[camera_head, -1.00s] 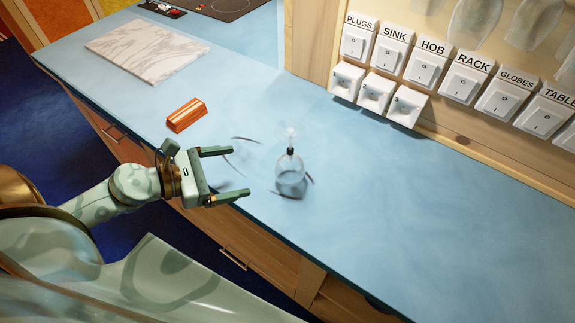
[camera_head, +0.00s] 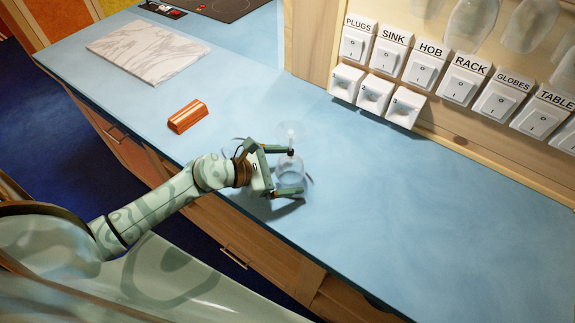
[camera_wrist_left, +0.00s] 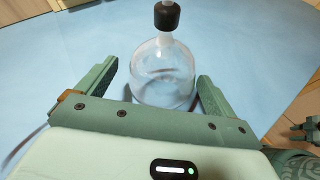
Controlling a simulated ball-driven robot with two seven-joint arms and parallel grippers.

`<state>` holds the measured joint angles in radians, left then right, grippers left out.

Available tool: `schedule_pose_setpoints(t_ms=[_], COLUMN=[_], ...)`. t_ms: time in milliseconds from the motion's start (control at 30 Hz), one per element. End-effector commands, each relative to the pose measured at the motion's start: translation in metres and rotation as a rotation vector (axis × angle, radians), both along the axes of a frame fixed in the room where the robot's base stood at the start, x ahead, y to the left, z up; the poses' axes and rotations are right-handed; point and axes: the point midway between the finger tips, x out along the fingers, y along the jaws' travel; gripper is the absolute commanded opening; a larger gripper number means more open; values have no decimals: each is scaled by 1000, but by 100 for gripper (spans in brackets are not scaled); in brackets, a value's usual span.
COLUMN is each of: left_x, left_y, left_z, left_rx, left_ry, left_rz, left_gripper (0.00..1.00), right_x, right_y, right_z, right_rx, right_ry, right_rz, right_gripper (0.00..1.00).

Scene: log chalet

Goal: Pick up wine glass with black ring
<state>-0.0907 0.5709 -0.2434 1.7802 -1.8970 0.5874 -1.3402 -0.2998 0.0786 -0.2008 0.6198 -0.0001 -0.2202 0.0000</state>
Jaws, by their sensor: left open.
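The wine glass (camera_head: 291,176) is clear and stands upside down on the blue counter, bowl down and foot up. A black ring (camera_head: 290,151) sits around its stem. In the left wrist view the glass (camera_wrist_left: 163,75) stands upright on its rim, between and slightly beyond the fingertips. My left gripper (camera_head: 296,171) is open, with one finger on each side of the bowl. It also shows in the left wrist view (camera_wrist_left: 157,72), where I see no clear contact with the glass. A dark part at that view's right edge may be my right gripper (camera_wrist_left: 305,130); its jaws are unclear.
An orange striped block (camera_head: 187,116) and a marbled board (camera_head: 147,51) lie on the blue counter (camera_head: 410,220) to the left. A wall panel of labelled white switches (camera_head: 420,67) stands behind, under hanging glasses (camera_head: 473,18). The counter to the right is clear.

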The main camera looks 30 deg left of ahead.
Motion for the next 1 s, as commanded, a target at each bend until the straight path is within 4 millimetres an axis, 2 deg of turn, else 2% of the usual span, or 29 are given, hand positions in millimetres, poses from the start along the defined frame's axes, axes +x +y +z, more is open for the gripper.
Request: schedule_pose_setpoints(t_ms=[133,367,467,500,533,867,1000], left_x=[11,12,12,12,12,12,12], left_y=[-10,-12,-12,-12,-11,-11,-11], left_z=[-7,-8,-8,-8,-8,-6,3], left_rx=[-1,1,1,1,1,1,3], left_ry=[0,1,1,1,1,-1,-3], left_rz=[1,0,0,0,0,1,-1], left_gripper=[93,93,68,57,53,53,53], right_x=[0,0,0,0,0,0,1], right_y=[0,0,-1,-1,-1,-1,-1], right_z=[-1,-1,-1,-1,-1,0,4], right_rx=[0,-1,-1,-1,-1,-2,-2], right_ry=[0,0,0,0,0,-1,-3], right_rz=[-1,-1,-1,-1,-1,-1,-1], right_gripper=[36,36,36,36,36,36,36])
